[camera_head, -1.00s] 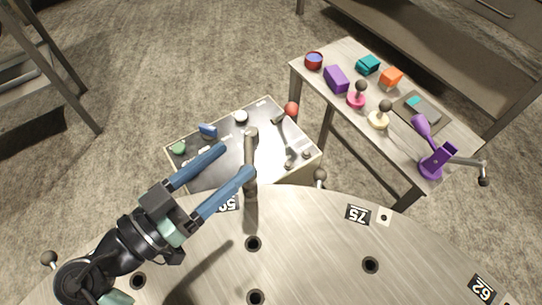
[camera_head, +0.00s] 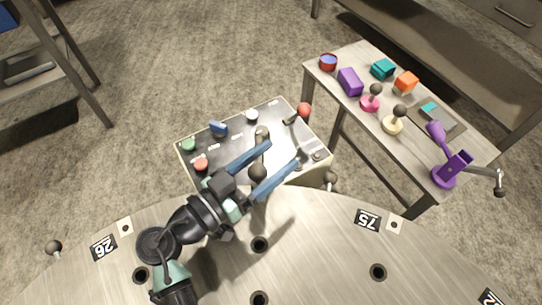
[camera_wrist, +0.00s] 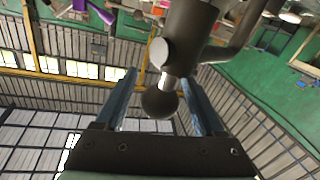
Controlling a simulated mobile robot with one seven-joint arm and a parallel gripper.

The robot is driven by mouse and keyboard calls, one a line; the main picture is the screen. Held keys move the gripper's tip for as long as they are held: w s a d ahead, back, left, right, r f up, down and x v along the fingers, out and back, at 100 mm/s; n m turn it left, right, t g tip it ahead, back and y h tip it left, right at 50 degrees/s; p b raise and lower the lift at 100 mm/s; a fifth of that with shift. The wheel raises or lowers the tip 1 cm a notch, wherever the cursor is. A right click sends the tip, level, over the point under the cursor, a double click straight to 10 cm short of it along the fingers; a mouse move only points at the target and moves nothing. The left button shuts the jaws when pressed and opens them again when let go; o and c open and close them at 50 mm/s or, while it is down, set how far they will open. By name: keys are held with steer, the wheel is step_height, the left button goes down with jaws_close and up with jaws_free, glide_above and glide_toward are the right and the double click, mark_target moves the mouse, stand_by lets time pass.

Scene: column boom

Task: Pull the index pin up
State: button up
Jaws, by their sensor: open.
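The index pin shows as a dark ball knob (camera_head: 257,173) below a grey post, at the edge of the round metal plate (camera_head: 325,240) in the head view. In the wrist view the ball knob (camera_wrist: 160,103) hangs on a short bright stem from a dark grey housing (camera_wrist: 188,35). My gripper (camera_head: 284,154) is open, with its two blue fingers on either side of the knob. The wrist view also shows the knob between the fingers (camera_wrist: 158,80), with gaps to both. The plate around the pin is partly hidden by my arm.
A control box (camera_head: 187,157) with coloured buttons and a red-knobbed lever (camera_head: 304,110) stands behind the plate. A side table (camera_head: 340,107) at the right holds coloured blocks, knobs and a purple holder (camera_head: 448,168).

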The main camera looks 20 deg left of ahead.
jaws_close()
stand_by(0.3)
stand_by(1.1)
